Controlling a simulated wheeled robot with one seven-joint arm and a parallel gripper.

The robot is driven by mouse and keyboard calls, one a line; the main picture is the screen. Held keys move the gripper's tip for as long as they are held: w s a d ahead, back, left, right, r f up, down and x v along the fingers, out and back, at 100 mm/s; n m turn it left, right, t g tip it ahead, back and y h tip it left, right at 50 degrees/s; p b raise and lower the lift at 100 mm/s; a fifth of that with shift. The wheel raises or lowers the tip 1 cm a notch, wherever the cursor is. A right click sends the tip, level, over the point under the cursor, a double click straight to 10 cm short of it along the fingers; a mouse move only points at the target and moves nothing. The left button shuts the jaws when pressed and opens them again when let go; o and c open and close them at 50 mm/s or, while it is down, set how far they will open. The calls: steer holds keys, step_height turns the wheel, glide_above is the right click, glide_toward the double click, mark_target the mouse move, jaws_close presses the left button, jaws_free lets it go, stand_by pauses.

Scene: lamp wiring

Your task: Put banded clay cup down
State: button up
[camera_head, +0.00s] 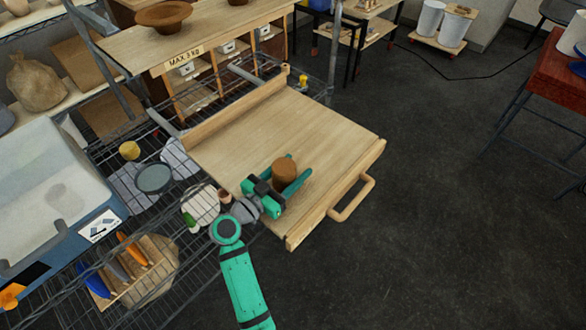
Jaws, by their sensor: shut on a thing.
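The banded clay cup (284,168) is a small brown, roughly cylindrical cup. It stands about upright between the green fingers of my gripper (287,183), over the near part of the wooden board (290,120). My gripper is shut on the cup, reaching in from the lower left. The lower part of the cup is hidden by the fingers. I cannot tell whether the cup touches the board.
The board has a handle (352,199) at its right and a raised ledge (235,113) along its back left. A wire shelf with a dark dish (154,178) and a wooden tool holder (141,270) lies left. Most of the board's surface is clear.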

mark_target(276, 185)
steer(key=shift+f, duration=0.15)
steer(key=o, duration=1.4)
steer(key=shift+c, duration=0.2)
steer(key=shift+s+a+r, duration=0.1)
steer(key=shift+r, duration=0.1)
steer(key=v, duration=1.1)
steer(key=shift+s+a, duration=0.25)
steer(key=shift+s, duration=0.05)
